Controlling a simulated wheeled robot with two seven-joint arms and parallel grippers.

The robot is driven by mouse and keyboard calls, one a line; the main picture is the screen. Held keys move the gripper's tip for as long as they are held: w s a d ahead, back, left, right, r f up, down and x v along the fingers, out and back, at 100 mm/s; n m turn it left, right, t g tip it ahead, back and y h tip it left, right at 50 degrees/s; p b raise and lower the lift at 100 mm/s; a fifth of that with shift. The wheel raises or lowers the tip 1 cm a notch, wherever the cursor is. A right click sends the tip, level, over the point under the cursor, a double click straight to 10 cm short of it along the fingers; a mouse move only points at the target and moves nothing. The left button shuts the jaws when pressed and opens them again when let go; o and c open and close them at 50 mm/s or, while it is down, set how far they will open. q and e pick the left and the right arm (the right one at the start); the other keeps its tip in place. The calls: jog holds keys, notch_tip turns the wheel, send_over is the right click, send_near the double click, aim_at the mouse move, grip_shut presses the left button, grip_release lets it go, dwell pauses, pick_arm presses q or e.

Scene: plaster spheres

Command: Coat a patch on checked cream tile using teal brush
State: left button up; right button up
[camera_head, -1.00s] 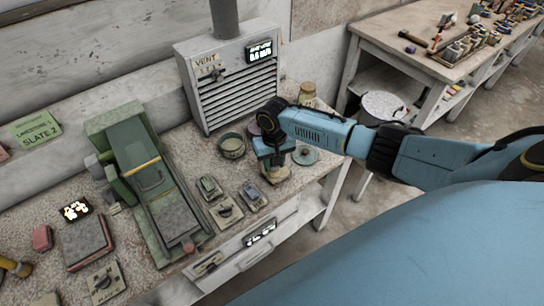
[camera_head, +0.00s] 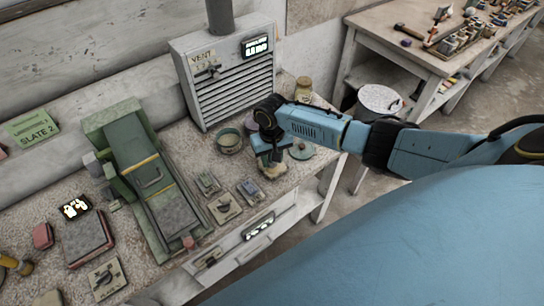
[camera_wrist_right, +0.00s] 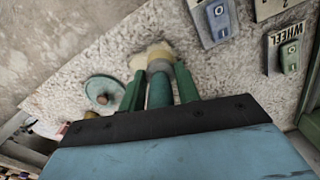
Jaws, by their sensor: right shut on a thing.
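My right gripper (camera_head: 270,160) is over the right end of the speckled bench top (camera_head: 292,180). In the right wrist view the right gripper (camera_wrist_right: 160,88) is shut on the teal brush (camera_wrist_right: 160,92), whose handle lies between the green fingers. The brush's pale cream bristles (camera_wrist_right: 153,56) point away from the gripper, over the bench surface; I cannot tell whether they touch it. In the head view the bristles (camera_head: 273,171) show just below the gripper. I cannot make out a checked cream tile in either view. My left gripper is not in view.
A round teal lid (camera_head: 302,151) lies right of the gripper. A green pot (camera_head: 229,141) and a vent unit (camera_head: 226,78) stand behind. Small switch plates (camera_head: 224,208) and a green machine (camera_head: 150,175) are to the left. A jar (camera_head: 304,89) stands at the back.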

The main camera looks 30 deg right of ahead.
jog(key=shift+f, duration=0.55)
jog(key=shift+s+r+p, duration=0.2)
jog(key=shift+s+p, duration=0.25)
jog(key=shift+p, duration=0.15)
jog(key=shift+s+f+p, duration=0.15)
jog(key=shift+s+p, duration=0.35)
jog(key=shift+p, duration=0.1)
jog(key=shift+f, duration=0.1)
jog(key=shift+w, duration=0.1)
